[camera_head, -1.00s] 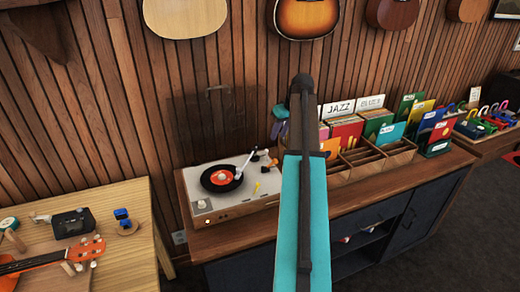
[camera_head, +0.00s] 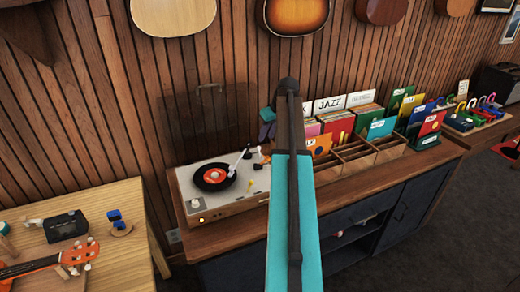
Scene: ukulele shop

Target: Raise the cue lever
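The turntable (camera_head: 196,205) stands on the left end of the wooden cabinet, with an orange-labelled black record (camera_head: 214,177) on it. Its pale tonearm (camera_head: 237,160) reaches to the record's right side. A tiny yellow part (camera_head: 250,184) shows right of the record; it may be the cue lever, but it is too small to tell, nor whether it is up or down. My teal arm link rises through the middle of the picture, just right of the turntable, and covers part of the cabinet. My gripper is not in view.
Record bins (camera_head: 372,155) stand on the cabinet (camera_head: 340,200) right of my arm. A wooden table (camera_head: 115,255) with an orange ukulele (camera_head: 50,265) is at the lower left. Guitars hang on the slatted wall above. Dark floor lies open at the right.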

